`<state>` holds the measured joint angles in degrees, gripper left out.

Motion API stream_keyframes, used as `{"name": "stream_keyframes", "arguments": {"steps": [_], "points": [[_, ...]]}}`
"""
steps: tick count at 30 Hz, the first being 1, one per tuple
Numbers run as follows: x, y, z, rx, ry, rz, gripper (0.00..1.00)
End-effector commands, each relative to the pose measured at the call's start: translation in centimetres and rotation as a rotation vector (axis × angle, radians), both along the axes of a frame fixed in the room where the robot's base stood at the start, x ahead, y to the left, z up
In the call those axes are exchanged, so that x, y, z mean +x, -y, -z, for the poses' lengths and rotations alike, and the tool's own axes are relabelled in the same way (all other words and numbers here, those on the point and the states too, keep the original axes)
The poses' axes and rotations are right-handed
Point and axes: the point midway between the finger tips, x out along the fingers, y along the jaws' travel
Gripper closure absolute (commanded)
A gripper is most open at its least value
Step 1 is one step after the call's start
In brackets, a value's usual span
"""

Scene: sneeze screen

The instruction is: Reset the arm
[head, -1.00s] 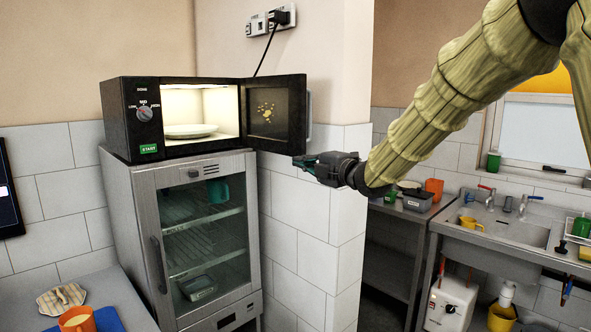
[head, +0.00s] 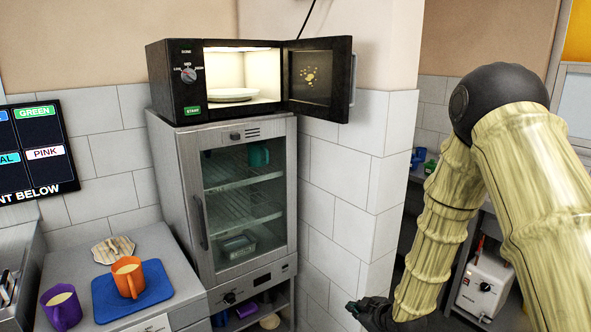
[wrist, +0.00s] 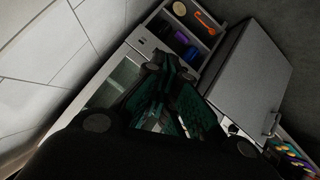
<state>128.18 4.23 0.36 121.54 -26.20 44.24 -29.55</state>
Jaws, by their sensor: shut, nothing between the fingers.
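My gripper (head: 362,308) is low in the head view, right of the glass-door cabinet and in front of the tiled wall corner. My arm bends down from the right to it, and its lower part is cut off by the bottom edge. In the wrist view my gripper (wrist: 158,70) is shut and empty, with its dark green fingers together. The fingers touch nothing that I can make out.
The open microwave (head: 175,85) holds a white plate (head: 232,94) and stands on the glass-door cabinet (head: 200,200). Its door (head: 318,100) swings right. An orange mug (head: 127,277) sits on a blue mat (head: 150,290), beside a purple mug (head: 60,308).

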Motion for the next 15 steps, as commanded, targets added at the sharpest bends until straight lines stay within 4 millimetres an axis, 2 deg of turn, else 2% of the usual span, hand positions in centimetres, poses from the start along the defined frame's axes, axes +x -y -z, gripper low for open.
{"name": "stream_keyframes", "arguments": {"steps": [1,6,11,15], "points": [[-2.2,0.2,2.6,0.018,-0.062,0.037,1.00],[-9.1,1.1,9.5,0.073,-0.250,0.181,1.00],[-16.6,2.0,14.9,0.109,-0.423,0.326,1.00],[-23.6,2.8,18.7,0.123,-0.569,0.463,1.00]]}}
